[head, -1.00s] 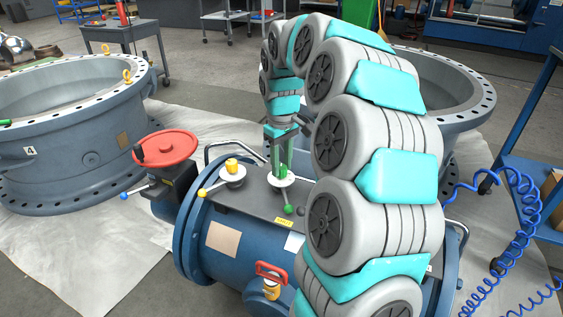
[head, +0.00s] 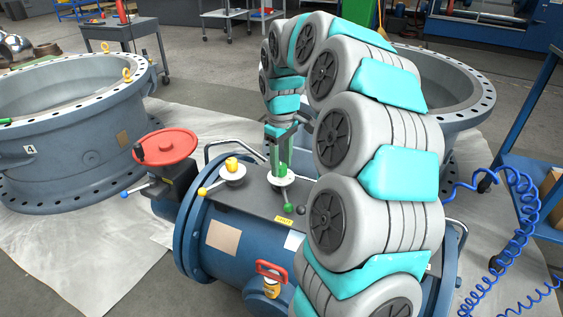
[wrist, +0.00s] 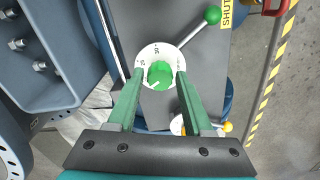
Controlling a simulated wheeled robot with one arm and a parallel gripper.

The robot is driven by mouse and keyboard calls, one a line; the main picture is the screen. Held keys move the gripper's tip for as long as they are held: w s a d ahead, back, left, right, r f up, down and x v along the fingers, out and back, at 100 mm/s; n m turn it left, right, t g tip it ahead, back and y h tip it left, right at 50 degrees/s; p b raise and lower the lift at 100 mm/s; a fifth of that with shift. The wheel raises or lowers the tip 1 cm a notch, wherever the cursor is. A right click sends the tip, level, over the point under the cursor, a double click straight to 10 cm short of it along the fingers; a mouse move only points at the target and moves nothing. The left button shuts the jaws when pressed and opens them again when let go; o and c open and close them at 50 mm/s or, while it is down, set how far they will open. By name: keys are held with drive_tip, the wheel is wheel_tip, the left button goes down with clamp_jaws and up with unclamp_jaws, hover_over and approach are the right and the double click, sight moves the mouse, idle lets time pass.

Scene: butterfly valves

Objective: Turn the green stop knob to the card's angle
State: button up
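The green stop knob (wrist: 160,73) sits at the centre of a white dial (wrist: 151,53) with small numbers, seen from above in the wrist view. A white mark shows on the knob's lower left. In the head view the knob (head: 282,169) is partly hidden by my fingers. My gripper (wrist: 160,74) is open, with one green finger on each side of the knob. A gap shows between each finger and the knob. A lever with a green ball (wrist: 212,14) extends from the dial. I cannot make out a card with an angle on it.
A yellow knob (head: 232,165) on a similar dial stands left of the green one. A red handwheel (head: 166,148) is further left. A yellow "SHUT" label (wrist: 228,14) lies beside the green-ball lever. Large flanged grey valve bodies (head: 68,130) flank the blue pipe body.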

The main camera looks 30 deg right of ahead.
sight(281, 166)
drive_tip(key=shift+o, duration=1.2)
wheel_tip(281, 166, up, 7)
drive_tip(key=shift+f+b, duration=0.1)
drive_tip(key=shift+b, duration=0.2)
drive_tip(key=shift+r, duration=0.5)
drive_tip(key=shift+a, duration=0.1)
